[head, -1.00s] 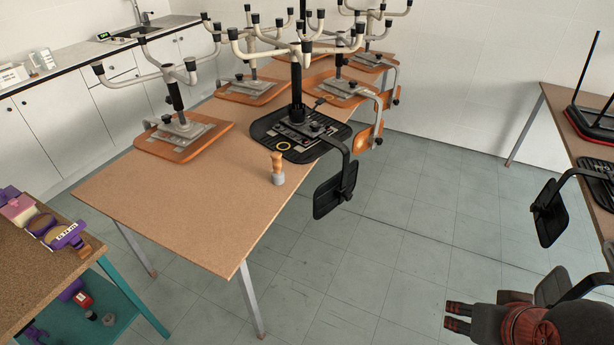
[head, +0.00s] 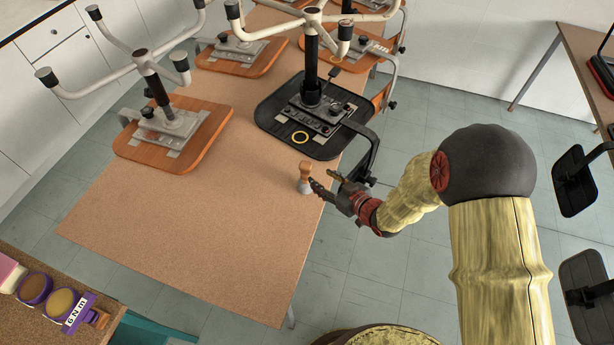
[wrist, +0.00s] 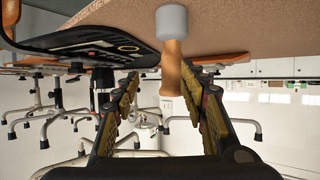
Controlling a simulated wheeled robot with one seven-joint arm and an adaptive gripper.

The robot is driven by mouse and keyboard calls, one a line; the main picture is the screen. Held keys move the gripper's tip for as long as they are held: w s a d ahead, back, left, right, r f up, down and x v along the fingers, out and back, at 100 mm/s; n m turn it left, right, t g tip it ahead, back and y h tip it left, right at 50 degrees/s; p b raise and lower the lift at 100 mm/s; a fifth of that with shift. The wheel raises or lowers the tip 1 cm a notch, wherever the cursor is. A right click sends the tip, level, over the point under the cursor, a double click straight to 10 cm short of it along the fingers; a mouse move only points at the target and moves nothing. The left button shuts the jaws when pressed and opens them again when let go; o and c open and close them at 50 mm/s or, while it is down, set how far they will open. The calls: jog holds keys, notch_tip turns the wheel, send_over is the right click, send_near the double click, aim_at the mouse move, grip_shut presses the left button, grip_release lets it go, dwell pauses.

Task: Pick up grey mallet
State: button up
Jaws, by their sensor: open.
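The grey mallet (head: 305,178) stands upright on the brown table (head: 200,225), near its right edge. Its grey head rests on the tabletop and its wooden handle points up. In the wrist view, which is upside down, the mallet (wrist: 172,22) hangs from the top with its handle toward the space between the fingers. My gripper (head: 323,180) is open and empty, just right of the mallet at low height. In the wrist view my gripper (wrist: 160,76) has its fingers on either side of the handle's line; I cannot tell whether the handle is between the tips.
A wooden chair seat (head: 190,150) lies at the left. The front of the table is clear.

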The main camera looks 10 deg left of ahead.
aim_at(306, 175)
jog(key=shift+y, duration=0.3)
jog(key=shift+w+a+f+b, duration=0.3)
jog(key=shift+w+a+f, duration=0.25)
jog(key=shift+a, duration=0.6)
jog(key=shift+w+a+f+b, duration=0.35)
jog(key=shift+a+f, duration=0.35)
jog(key=shift+a, duration=0.4)
jog(key=shift+w+a+f+b, duration=0.25)
jog(key=shift+w+a+f, duration=0.35)
jog(key=shift+a, duration=0.55)
jog(key=shift+c, duration=0.9)
grip_shut()
jog(key=shift+r, duration=0.1)
